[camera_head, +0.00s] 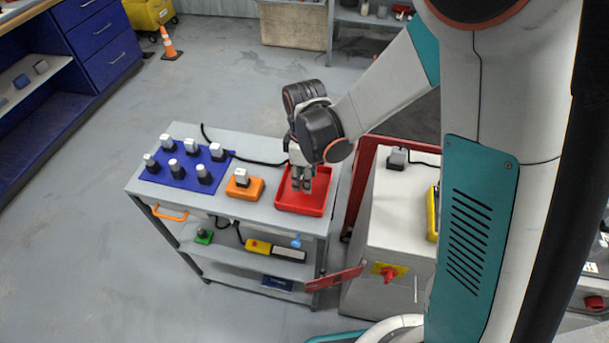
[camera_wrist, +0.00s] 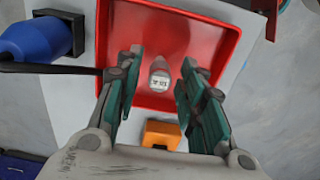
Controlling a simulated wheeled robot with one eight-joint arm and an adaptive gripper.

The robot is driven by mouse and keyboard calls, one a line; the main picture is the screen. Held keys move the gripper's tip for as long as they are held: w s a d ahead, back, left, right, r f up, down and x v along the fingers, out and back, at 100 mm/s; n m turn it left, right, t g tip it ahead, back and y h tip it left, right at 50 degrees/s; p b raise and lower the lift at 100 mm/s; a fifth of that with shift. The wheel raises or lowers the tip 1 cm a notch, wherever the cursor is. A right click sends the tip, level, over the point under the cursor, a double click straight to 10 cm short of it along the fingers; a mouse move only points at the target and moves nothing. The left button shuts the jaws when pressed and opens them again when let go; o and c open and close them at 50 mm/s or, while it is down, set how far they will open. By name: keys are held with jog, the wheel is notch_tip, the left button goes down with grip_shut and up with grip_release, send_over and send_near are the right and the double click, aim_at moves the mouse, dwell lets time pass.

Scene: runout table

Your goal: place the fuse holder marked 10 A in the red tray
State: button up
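The red tray (camera_head: 318,207) lies at the right end of the grey cart top. My gripper (camera_head: 302,184) is over it, fingers pointing down. In the wrist view my gripper (camera_wrist: 159,80) is open, with a gap on both sides between its fingers. A grey fuse holder (camera_wrist: 159,72) with a white label is seen between the fingertips against the floor of the red tray (camera_wrist: 204,32). The label is small and turned, and seems to read 10 A. This fuse holder cannot be made out in the head view. I see no finger touching it.
An orange block (camera_head: 243,189) with a white-topped fuse holder (camera_head: 241,176) stands left of the tray. A blue block (camera_head: 184,184) holds several more. A black cable (camera_head: 255,160) runs behind; a blue plug (camera_wrist: 32,40) lies beside the tray. A grey cabinet (camera_head: 385,215) stands to the right.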

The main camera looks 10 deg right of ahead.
notch_tip(320, 180, up, 12)
jog(key=p, duration=0.3)
jog(key=shift+r, duration=0.2)
dwell(0.6)
